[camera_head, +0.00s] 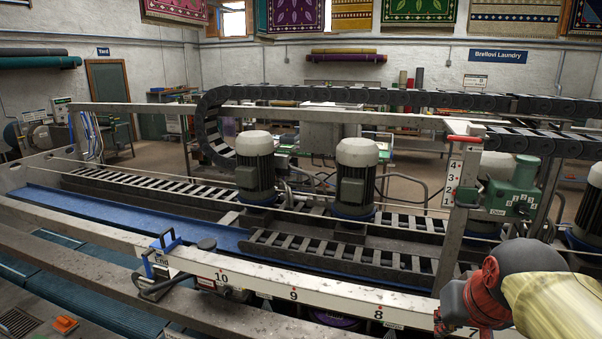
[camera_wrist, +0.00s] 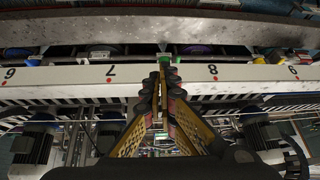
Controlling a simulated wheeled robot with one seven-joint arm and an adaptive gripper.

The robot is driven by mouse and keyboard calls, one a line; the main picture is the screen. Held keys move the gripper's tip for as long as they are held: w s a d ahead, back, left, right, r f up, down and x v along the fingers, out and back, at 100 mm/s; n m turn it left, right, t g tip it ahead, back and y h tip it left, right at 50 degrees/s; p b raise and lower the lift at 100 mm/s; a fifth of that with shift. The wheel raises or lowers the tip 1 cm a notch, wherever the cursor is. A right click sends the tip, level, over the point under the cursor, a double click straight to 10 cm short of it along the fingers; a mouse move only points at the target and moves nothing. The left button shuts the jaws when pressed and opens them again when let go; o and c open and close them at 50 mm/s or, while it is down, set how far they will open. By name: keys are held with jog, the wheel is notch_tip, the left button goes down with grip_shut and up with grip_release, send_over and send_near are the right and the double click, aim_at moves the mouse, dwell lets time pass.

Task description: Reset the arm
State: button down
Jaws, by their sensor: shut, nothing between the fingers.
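My arm (camera_head: 541,300) enters the head view at the lower right, with a yellow sleeve and dark and red parts. It is in front of the white numbered rail (camera_head: 262,284), near the mark 7. My gripper's fingertips are not clear in that view. In the wrist view my gripper (camera_wrist: 162,75) has its two yellow and dark fingers together at the tips, with nothing between them. The tips overlap the white rail in the picture, between the marks 7 and 8. I cannot tell whether they touch it.
A green control box (camera_head: 510,192) and a post with a red handle (camera_head: 462,145) stand close to my arm. Grey motors (camera_head: 357,175) and black cable chains (camera_head: 340,255) lie beyond the rail. An orange button (camera_head: 65,324) is at the lower left.

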jog(key=s+a+f+n+b, duration=0.1)
jog(key=s+f+b, duration=0.3)
jog(key=f, duration=0.4)
jog(key=s+a+f+b, duration=0.4)
jog(key=s+f+b, duration=0.1)
jog(key=f, duration=0.3)
jog(key=s+a+f+n+b, duration=0.1)
jog(key=s+f+b, duration=0.3)
jog(key=f, duration=0.4)
jog(key=shift+s+a+f+n+g+y+b, duration=0.15)
jog(key=shift+a+f+n+g+y+b, duration=0.2)
jog(key=shift+a+b, duration=0.45)
jog(key=shift+d+r, duration=0.1)
jog(key=shift+d, duration=0.1)
